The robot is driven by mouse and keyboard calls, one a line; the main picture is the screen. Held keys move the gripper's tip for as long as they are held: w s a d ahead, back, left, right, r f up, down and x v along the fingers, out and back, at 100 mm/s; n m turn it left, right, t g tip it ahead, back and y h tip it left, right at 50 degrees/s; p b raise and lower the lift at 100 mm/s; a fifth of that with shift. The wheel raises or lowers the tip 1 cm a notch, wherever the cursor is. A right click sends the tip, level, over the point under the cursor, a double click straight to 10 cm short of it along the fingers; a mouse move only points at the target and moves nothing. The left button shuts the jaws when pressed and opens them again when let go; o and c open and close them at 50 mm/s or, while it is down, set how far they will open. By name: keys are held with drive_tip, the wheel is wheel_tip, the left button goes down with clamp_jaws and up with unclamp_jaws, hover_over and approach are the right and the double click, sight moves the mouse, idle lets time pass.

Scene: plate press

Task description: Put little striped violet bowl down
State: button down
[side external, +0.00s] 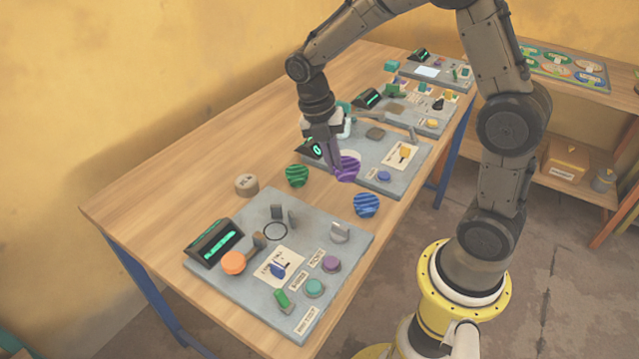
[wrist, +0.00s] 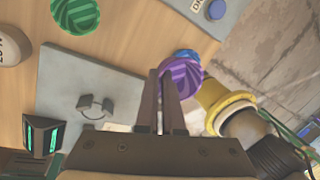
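The little striped violet bowl (side external: 347,169) is at my fingertips in the side view, above the table near the edge of the middle grey panel. My gripper (side external: 336,163) points down, with its fingers close together on the bowl's rim. In the wrist view the violet bowl (wrist: 184,78) shows beside the tips of my gripper (wrist: 163,75). The part of the rim between the fingers is hidden.
A striped green bowl (side external: 297,175) and a striped blue bowl (side external: 366,205) stand on the wooden table (side external: 215,150). A round beige object (side external: 246,185) is left of them. The near grey panel (side external: 345,255) carries buttons, levers and a dark display (side external: 214,243).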

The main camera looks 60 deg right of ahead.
hover_over(323, 196)
drive_tip(key=f, duration=0.5)
drive_tip(key=shift+w+a+f, duration=0.15)
drive_tip(key=shift+w+f, duration=0.1)
drive_tip(key=shift+w, duration=0.15)
drive_tip(key=shift+f, duration=1.55)
drive_tip(key=c, duration=1.1)
unclamp_jaws()
drive_tip(key=shift+f, duration=0.1)
drive_tip(key=shift+o, duration=0.2)
